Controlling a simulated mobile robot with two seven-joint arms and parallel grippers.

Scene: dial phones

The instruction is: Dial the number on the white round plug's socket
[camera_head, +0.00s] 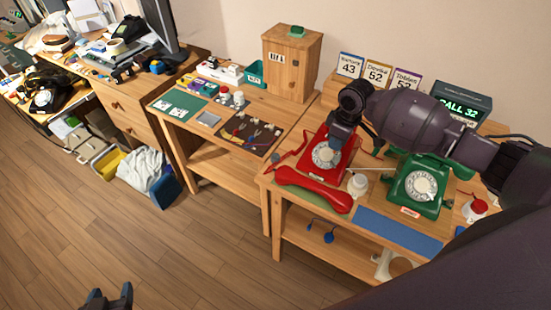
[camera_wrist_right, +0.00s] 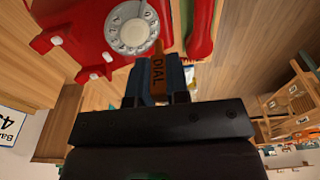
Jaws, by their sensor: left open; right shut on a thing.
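The red dial phone (camera_head: 341,161) stands on the right table, its white dial (camera_head: 326,154) facing up; its red handset (camera_head: 315,191) lies off it in front. My right gripper (camera_head: 343,136) is over this phone, shut on an orange stick marked DIAL (camera_wrist_right: 158,75). In the right wrist view the stick's tip is at the edge of the white dial (camera_wrist_right: 132,28); I cannot tell if it touches. A green dial phone (camera_head: 419,188) stands to the right. A small white round thing (camera_head: 357,185) sits between the phones; whether it is the plug is unclear. My left gripper (camera_head: 108,297) is open and empty, over the floor.
Number cards (camera_head: 377,73) reading 43, 52 and apparently 52 stand behind the phones. A dark display (camera_head: 460,105) reads CALL 32. A blue mat (camera_head: 397,230) lies at the front edge. A wooden cabinet (camera_head: 290,62) and a tool mat (camera_head: 252,133) are on the middle table.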

